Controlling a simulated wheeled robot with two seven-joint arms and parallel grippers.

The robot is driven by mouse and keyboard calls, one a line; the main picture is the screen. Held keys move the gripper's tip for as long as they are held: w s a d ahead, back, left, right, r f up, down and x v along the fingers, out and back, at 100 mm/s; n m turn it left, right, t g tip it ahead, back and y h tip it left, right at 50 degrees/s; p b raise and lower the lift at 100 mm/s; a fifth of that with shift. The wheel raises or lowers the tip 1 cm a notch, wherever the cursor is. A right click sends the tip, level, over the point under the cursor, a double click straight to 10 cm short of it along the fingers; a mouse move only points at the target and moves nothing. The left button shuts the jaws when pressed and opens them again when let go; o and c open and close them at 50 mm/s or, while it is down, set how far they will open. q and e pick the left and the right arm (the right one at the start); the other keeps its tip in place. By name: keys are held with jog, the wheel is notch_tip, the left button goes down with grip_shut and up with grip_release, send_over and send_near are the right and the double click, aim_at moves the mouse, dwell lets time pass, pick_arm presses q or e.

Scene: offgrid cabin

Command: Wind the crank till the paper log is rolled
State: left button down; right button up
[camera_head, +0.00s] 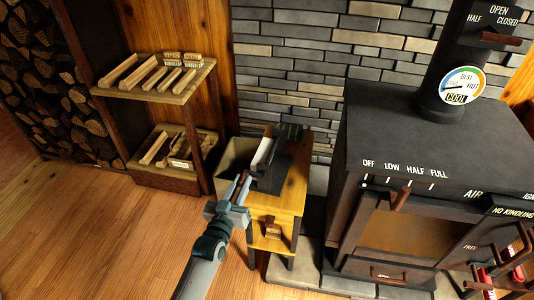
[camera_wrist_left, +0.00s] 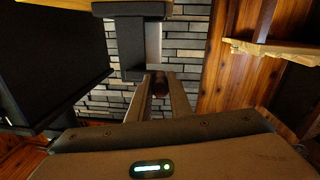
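The paper-log roller is a dark box-like device (camera_head: 270,178) on a small yellow wooden stand (camera_head: 292,192) left of the stove. A pale paper-like piece (camera_head: 262,152) lies across its top. My left gripper (camera_head: 240,186) reaches in from below, at the roller's left side. In the left wrist view its fingers (camera_wrist_left: 160,92) close around a dark reddish-brown crank handle (camera_wrist_left: 160,84), one finger on each side. The rest of the crank is mostly hidden by the gripper. I cannot tell how far the paper is rolled. My right gripper does not show.
A dark stove (camera_head: 430,150) with levers stands close on the right. A wooden shelf (camera_head: 155,90) with several small sticks and blocks stands at the left, with stacked firewood (camera_head: 45,80) beyond. The wooden floor (camera_head: 100,230) at front left is clear.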

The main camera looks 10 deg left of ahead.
pick_arm(q)
jog(key=shift+f, duration=0.1)
jog(key=shift+f+n, duration=0.3)
jog(key=shift+n, duration=0.6)
jog(key=shift+d+f+n, duration=0.1)
jog(key=shift+f+n, duration=0.25)
jog(key=shift+n, duration=0.45)
jog(key=shift+d+f+n, duration=0.1)
jog(key=shift+f+n, duration=0.25)
jog(key=shift+n, duration=0.45)
jog(key=shift+d+f+n, duration=0.15)
jog(key=shift+f+n, duration=0.2)
jog(key=shift+n, duration=0.45)
